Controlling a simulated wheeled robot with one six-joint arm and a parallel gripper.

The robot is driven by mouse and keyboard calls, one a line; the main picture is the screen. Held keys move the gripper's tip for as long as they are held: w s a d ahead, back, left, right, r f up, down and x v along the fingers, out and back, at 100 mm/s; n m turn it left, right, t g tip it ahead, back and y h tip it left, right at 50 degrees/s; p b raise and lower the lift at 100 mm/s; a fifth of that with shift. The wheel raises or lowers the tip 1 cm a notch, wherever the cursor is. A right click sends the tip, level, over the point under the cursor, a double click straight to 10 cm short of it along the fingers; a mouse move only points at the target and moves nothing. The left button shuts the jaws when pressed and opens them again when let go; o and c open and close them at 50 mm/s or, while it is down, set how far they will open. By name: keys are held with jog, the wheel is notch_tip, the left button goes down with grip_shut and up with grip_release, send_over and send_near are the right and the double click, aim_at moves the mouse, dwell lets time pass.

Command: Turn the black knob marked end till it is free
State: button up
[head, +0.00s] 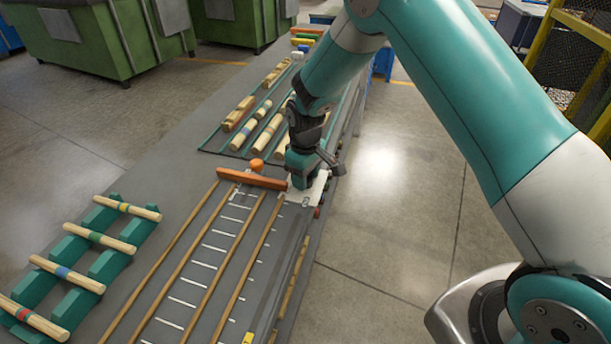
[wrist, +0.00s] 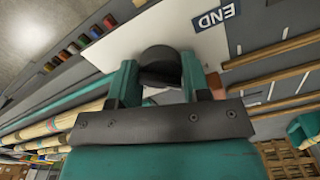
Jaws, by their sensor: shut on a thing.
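The black knob (wrist: 160,54) sits on a white plate (wrist: 115,47) beside a dark label reading END (wrist: 216,17), upside down in the wrist view. My gripper (wrist: 158,80) is shut on the knob, with one teal finger on each side of it. In the head view my gripper (head: 303,165) points down over the white plate (head: 318,186) at the bench's right edge and hides the knob. I cannot tell how far the knob is turned.
An orange bar (head: 252,179) with an orange round piece (head: 257,164) lies across the wooden rails just left of my gripper. Green racks (head: 97,260) hold striped wooden rods at the left. Turned wood pieces (head: 268,130) lie behind.

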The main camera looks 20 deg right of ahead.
jog(key=o, duration=0.9)
jog(key=shift+m, duration=0.3)
